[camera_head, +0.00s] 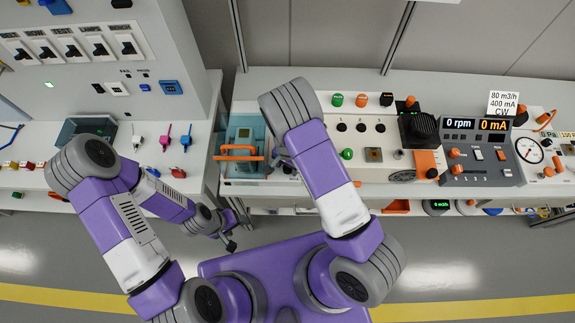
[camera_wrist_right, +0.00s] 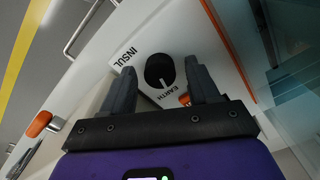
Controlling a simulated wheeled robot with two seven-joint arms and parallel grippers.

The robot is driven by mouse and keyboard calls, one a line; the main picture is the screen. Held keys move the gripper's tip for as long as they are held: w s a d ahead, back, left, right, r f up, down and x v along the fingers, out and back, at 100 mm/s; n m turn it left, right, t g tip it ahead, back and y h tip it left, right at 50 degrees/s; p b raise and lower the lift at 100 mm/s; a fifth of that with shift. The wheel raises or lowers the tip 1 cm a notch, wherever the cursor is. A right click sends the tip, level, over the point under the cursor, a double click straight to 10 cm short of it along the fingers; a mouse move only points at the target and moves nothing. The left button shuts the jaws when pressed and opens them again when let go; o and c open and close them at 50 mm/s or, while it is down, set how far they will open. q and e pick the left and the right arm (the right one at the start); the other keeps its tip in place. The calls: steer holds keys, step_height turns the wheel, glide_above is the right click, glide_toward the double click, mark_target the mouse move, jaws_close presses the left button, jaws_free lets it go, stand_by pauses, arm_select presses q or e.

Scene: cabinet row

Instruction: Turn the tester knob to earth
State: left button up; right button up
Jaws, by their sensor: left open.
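The tester knob (camera_wrist_right: 159,70) is round and black with a white pointer line, on a white panel in the right wrist view. The labels INSUL and EARTH are printed beside it. The pointer line appears to face the EARTH label. My right gripper (camera_wrist_right: 160,74) is open, with one finger on each side of the knob and a visible gap on both sides; I cannot tell whether the fingertips reach around it. In the head view my right arm hides the knob and right gripper. My left gripper (camera_head: 229,242) is open and empty, low in front of the counter.
A teal case with an orange handle (camera_head: 239,150) stands left of my right arm. Control panels (camera_head: 362,150) and rpm and mA displays (camera_head: 478,123) line the counter to the right. A switch cabinet (camera_head: 90,60) stands at left. The grey floor in front is clear.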

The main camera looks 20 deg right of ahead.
arm_select(q)
steer(key=shift+r+p, duration=0.4)
steer(key=shift+r, duration=0.05)
arm_select(e)
step_height(320, 180, up, 8)
steer(key=shift+f, duration=0.2)
stand_by(0.4)
